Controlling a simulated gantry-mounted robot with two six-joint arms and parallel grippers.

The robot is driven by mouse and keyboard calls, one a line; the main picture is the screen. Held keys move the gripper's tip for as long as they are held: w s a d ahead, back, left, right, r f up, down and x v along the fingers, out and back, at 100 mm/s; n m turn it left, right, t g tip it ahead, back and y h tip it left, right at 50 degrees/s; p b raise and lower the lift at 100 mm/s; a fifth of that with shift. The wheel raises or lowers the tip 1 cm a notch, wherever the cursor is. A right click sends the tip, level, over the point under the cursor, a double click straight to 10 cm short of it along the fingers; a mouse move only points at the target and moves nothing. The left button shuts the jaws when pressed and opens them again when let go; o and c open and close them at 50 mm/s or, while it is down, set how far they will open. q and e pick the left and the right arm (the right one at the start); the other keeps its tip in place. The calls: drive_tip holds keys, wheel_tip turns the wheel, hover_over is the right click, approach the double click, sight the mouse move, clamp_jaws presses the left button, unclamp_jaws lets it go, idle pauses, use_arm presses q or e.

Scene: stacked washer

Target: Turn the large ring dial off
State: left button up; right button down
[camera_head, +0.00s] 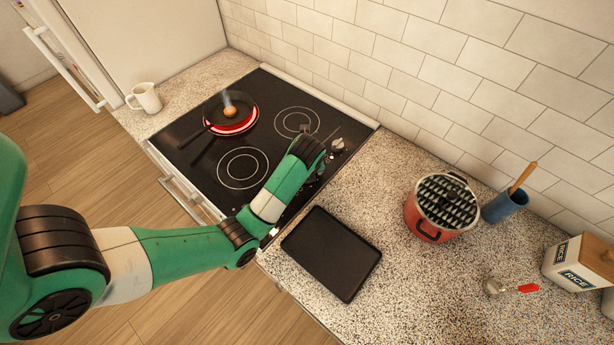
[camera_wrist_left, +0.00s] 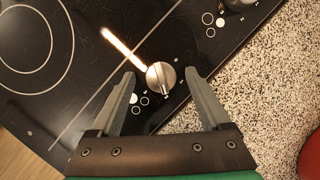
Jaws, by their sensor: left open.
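The cooktop (camera_head: 195,160) is black glass with several rings and a column of dials along its right edge. In the left wrist view a round silver dial (camera_wrist_left: 160,76) with a raised grip bar sits between the fingertips of my left gripper (camera_wrist_left: 160,73). Small printed circles mark the glass beside this dial. Another dial (camera_wrist_left: 236,3) is cut off at the top edge. In the head view my left gripper (camera_head: 320,132) is over the cooktop's right side, and the arm hides some dials; one dial (camera_head: 338,144) shows.
A dark pan (camera_head: 228,108) with an egg sits on a glowing red ring. A black tray (camera_head: 332,252) lies on the speckled counter right of the cooktop. A red pot (camera_head: 424,226) and a blue utensil holder (camera_head: 505,206) stand farther right. A white mug (camera_head: 147,98) is at left.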

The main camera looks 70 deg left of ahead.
use_arm(q)
drive_tip(key=shift+a+f, duration=0.15)
drive_tip(key=shift+f, duration=0.2)
